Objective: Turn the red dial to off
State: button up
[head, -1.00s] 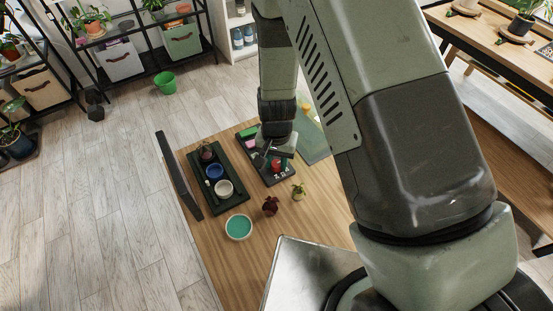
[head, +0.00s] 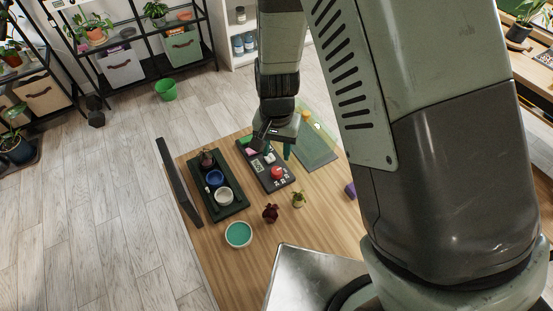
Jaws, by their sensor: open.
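The red dial (head: 278,172) sits on a dark control panel (head: 283,184) on the wooden table, with pale markings around it. The dial's setting is too small to read. My gripper (head: 272,151) hangs above the far part of the panel, beyond the dial and apart from it in the picture. Its fingers are spread and nothing shows between them. Part of the panel's far end is hidden behind the gripper.
A dark green tray (head: 237,208) with small pots stands left of the panel. A teal-filled bowl (head: 238,234) and two small plants (head: 270,213) (head: 298,200) stand nearer. A green mat (head: 318,152) lies to the right. A dark upright board (head: 178,180) edges the table's left.

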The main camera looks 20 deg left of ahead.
jog(key=shift+r, duration=1.35)
jog(key=d+r+t+y, duration=0.1)
jog(key=d+r, duration=0.4)
jog(key=r, duration=0.5)
jog(key=d+r+t, duration=0.1)
jog(key=d+r, duration=0.4)
jog(key=r, duration=0.5)
jog(key=s+d+r+t+h, duration=0.1)
jog(key=s+d+r+t, duration=0.2)
jog(key=s+d+r, duration=0.8)
jog(key=s+d, duration=0.1)
jog(key=s, duration=0.2)
jog(key=shift+d+t, duration=0.15)
jog(key=shift+t, duration=0.15)
